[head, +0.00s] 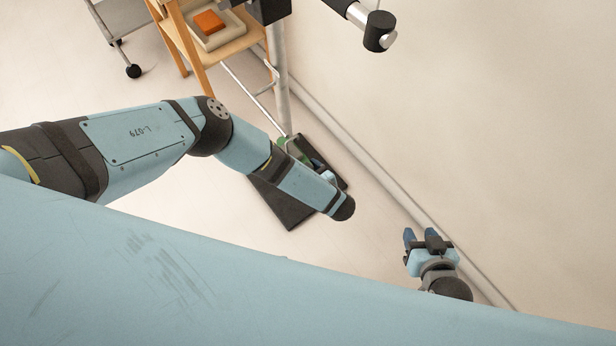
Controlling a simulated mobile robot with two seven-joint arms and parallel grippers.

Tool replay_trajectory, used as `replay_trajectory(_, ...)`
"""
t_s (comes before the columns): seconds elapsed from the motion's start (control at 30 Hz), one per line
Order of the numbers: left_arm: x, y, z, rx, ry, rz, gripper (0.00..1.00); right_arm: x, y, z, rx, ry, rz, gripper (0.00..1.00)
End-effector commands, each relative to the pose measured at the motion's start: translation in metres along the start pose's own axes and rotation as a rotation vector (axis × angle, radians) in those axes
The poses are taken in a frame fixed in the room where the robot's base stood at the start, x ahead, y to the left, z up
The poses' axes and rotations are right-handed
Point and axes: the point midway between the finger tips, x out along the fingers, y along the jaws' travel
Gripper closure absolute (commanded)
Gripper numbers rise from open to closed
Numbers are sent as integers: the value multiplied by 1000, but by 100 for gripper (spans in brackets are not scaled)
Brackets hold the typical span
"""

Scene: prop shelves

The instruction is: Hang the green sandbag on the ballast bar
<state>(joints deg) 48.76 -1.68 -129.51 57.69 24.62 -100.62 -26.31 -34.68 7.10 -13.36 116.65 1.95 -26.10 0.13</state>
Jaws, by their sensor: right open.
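A green thing (297,148), likely the green sandbag, shows in part at the foot of the upright pole, behind my left forearm. Most of it is hidden, and I cannot tell whether it hangs or lies. A thin pale metal bar (252,90) runs beside the pole and may be the ballast bar. My left arm reaches over the dark base plate. Its gripper (328,176) is almost wholly hidden by the forearm, and its jaws do not show. My right gripper (424,241) is open and empty, near the wall, apart from the green thing.
A dark base plate (285,208) lies on the floor under my left forearm. A grey pole (281,85) stands by a wooden shelf (233,42) holding a tray with an orange block (209,21). A wheeled cart (117,40) is at upper left. The wall (480,120) bounds the right side.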

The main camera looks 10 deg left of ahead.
Motion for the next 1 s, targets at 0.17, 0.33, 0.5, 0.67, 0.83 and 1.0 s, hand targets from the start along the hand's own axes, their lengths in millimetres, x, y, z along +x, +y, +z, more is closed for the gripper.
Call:
replay_trajectory(0.17, 11, -2, 7, -2, -4, -1, 100, -1, 0, -2, 0, 0, 0, 57)
replay_trajectory(0.33, 21, -1, 11, -2, -4, 1, 100, -2, -1, -2, -1, 0, 0, 57)
replay_trajectory(0.5, 31, -2, 15, -3, -4, -1, 100, -3, -1, -1, -2, -1, 0, 57)
replay_trajectory(0.67, 41, -1, 19, -2, -5, 1, 100, -3, -1, -2, -3, -2, 0, 57)
replay_trajectory(0.83, 51, -2, 23, -2, -4, -1, 100, -4, -1, -2, -4, -1, 0, 57)
replay_trajectory(1.0, 61, -1, 27, -3, -4, 1, 100, -4, -1, -2, -5, -1, 0, 57)
